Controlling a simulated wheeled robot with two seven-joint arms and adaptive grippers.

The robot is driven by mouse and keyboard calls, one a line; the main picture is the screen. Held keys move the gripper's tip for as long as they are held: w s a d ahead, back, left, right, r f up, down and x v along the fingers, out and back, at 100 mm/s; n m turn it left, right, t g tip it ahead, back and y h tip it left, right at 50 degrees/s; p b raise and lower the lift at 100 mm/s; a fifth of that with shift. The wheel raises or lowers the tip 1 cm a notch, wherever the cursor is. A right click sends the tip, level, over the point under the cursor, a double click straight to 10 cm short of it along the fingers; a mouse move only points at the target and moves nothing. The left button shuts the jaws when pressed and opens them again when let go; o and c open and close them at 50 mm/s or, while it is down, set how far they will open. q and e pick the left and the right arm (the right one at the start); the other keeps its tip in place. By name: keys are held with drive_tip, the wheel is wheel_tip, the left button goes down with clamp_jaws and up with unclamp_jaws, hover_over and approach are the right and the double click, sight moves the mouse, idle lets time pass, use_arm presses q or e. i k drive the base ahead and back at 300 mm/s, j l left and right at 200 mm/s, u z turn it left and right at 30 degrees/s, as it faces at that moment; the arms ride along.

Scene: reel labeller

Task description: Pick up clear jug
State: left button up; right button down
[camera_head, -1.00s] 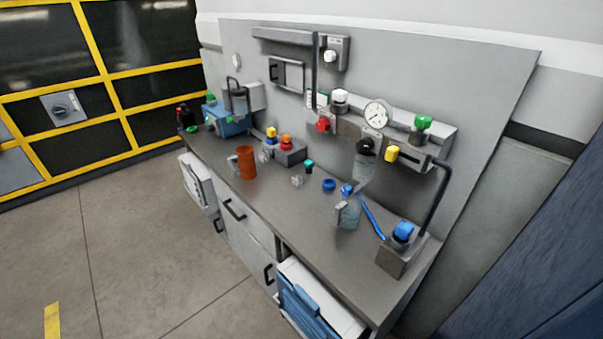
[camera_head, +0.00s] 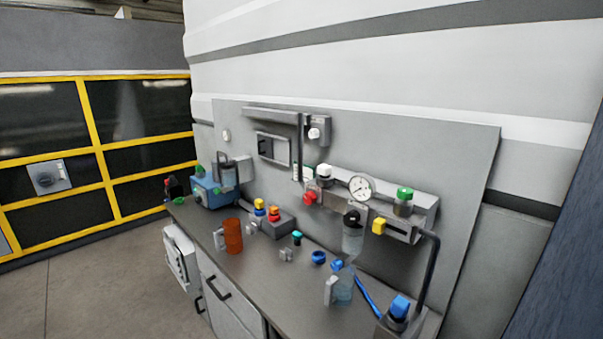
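The clear jug (camera_head: 343,287) stands on the grey bench top, towards its front right. It is a see-through, bluish vessel with a pale handle on its left side and a blue part at its top. A second clear vessel (camera_head: 352,236) with a black top sits behind it, below the gauge. An orange-brown jug (camera_head: 233,236) stands further left on the bench. Neither of my grippers shows in the head view.
The bench (camera_head: 290,290) carries a blue box (camera_head: 212,193) at its far left and several coloured knobs. A blue strip (camera_head: 367,297) lies right of the clear jug. A black bent pipe (camera_head: 428,270) rises at the right. The floor (camera_head: 100,290) at left is clear.

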sight(339, 288)
drive_tip(key=i+j+z, duration=0.15)
drive_tip(key=j+z, duration=0.6)
drive_tip(key=j, duration=0.2)
drive_tip(key=j+z, duration=0.4)
drive_tip(key=j, duration=0.15)
drive_tip(key=j+z, duration=0.35)
drive_tip(key=j, duration=0.2)
drive_tip(key=k+j+z, duration=0.1)
drive_tip(key=j+z, duration=0.3)
drive_tip(key=k+j+z, duration=0.2)
drive_tip(key=j+z, duration=0.15)
drive_tip(key=j, duration=0.15)
drive_tip(key=k+j+z, duration=0.25)
drive_tip(key=j+z, duration=0.15)
